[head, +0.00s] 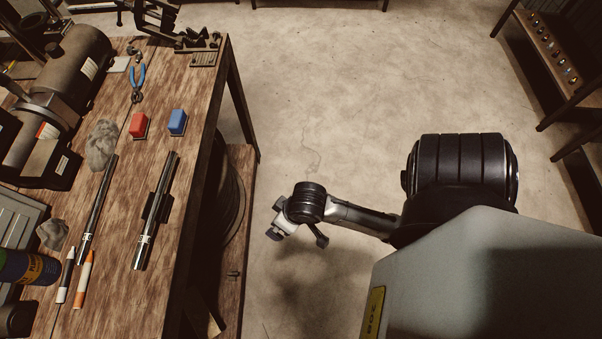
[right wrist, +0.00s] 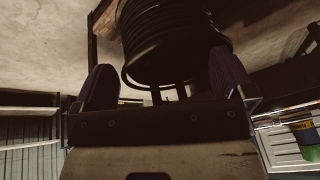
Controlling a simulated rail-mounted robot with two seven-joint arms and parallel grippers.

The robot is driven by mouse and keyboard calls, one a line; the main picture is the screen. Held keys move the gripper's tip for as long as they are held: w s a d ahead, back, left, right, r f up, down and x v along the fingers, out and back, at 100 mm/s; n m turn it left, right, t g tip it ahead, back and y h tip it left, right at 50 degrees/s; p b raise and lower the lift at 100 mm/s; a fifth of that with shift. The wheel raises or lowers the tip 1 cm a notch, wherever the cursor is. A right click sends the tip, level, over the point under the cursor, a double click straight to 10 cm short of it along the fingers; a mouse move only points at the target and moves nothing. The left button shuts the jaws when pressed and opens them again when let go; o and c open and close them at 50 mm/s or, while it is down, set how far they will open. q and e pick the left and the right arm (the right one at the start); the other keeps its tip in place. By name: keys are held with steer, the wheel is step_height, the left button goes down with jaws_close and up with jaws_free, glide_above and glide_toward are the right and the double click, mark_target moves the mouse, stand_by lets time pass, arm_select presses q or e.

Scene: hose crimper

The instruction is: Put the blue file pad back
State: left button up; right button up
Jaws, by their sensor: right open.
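The blue file pad (head: 177,121) is a small blue block on the wooden workbench, near its right edge in the head view. A similar red pad (head: 139,124) stands just to its left, apart from it. My right gripper (head: 297,237) is over the floor, right of and nearer than the bench edge, well away from the blue pad. In the right wrist view its dark fingers (right wrist: 163,80) are spread with nothing held between them. The blue pad cannot be made out in the right wrist view. My left gripper is not in view.
The workbench (head: 130,215) holds two metal tubes (head: 157,205), blue-handled pliers (head: 138,82), markers (head: 84,278), grey rags (head: 101,145) and a dark machine (head: 75,60). A black hose coil (right wrist: 170,45) is beyond the right fingers. A shelf (head: 555,55) stands far right.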

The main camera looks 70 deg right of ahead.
steer(key=s+a+n, duration=0.2)
steer(key=s+n, duration=0.3)
steer(key=shift+s+a+r+g, duration=0.25)
steer(key=shift+g, duration=0.15)
